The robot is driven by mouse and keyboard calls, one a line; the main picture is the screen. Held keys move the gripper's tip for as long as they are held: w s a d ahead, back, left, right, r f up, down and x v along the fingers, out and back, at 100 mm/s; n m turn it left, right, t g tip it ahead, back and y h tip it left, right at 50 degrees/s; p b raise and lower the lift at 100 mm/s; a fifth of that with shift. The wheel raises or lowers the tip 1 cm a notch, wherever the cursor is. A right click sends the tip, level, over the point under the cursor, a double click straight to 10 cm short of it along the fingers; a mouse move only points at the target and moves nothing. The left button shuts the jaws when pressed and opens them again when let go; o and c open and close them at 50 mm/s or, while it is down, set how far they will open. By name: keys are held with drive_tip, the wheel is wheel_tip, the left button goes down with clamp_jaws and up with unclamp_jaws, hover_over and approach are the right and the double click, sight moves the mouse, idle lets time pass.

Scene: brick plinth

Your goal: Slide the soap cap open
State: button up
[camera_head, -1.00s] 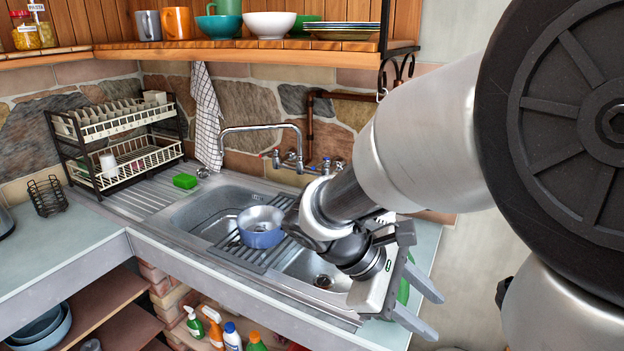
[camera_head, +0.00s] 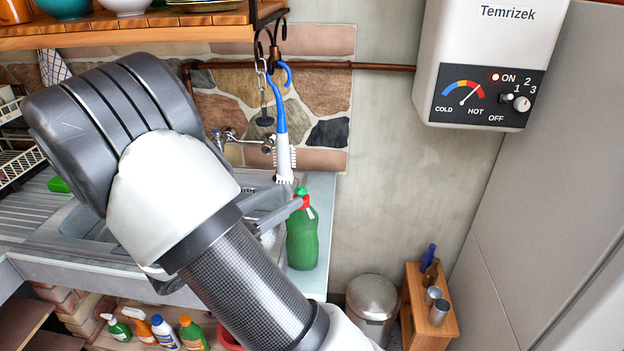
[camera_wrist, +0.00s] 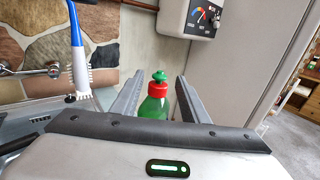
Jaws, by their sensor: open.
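The soap bottle (camera_head: 302,232) is green with a red collar and a green cap (camera_head: 301,191). It stands upright on the counter at the right end of the sink. In the wrist view the bottle (camera_wrist: 153,107) and its cap (camera_wrist: 159,76) show beyond and between my two fingers. My gripper (camera_wrist: 157,85) is open with nothing held.
A blue and white brush (camera_head: 283,140) hangs from a hook just behind and left of the bottle. The water heater (camera_head: 490,65) is on the wall at right. The sink tap (camera_head: 235,138) is left of the brush. A metal bin (camera_head: 372,303) stands below, right of the counter.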

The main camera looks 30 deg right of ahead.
drive_tip(key=x, duration=1)
drive_tip(key=shift+p, duration=0.35)
drive_tip(key=shift+d, duration=0.1)
clamp_jaws()
